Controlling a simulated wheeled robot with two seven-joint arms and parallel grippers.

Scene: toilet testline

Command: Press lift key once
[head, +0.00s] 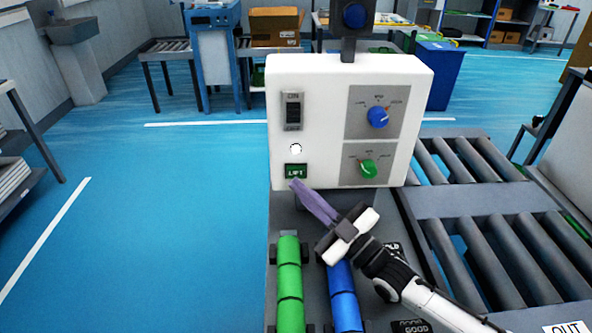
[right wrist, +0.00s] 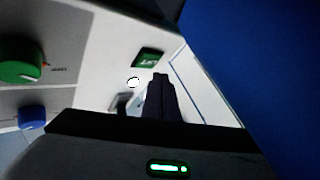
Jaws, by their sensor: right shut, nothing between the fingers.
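The lift key (head: 295,171) is a small dark green rectangle with white lettering, low on the left of the white control box (head: 320,110). The key also shows in the right wrist view (right wrist: 149,58), tilted. My right gripper (head: 297,184) is shut and empty, with its long fingers pointing up and left to just below the key. In the right wrist view the dark shut fingers (right wrist: 160,78) end close below the key. I cannot tell whether the tips touch the box. My left gripper is in neither view.
A small round white light (head: 295,149) and a dark ON switch (head: 293,111) sit above the key. A blue knob (head: 377,118) and a green knob (head: 368,168) are to the right. Green rollers (head: 289,283) and blue rollers (head: 343,297) lie below the box.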

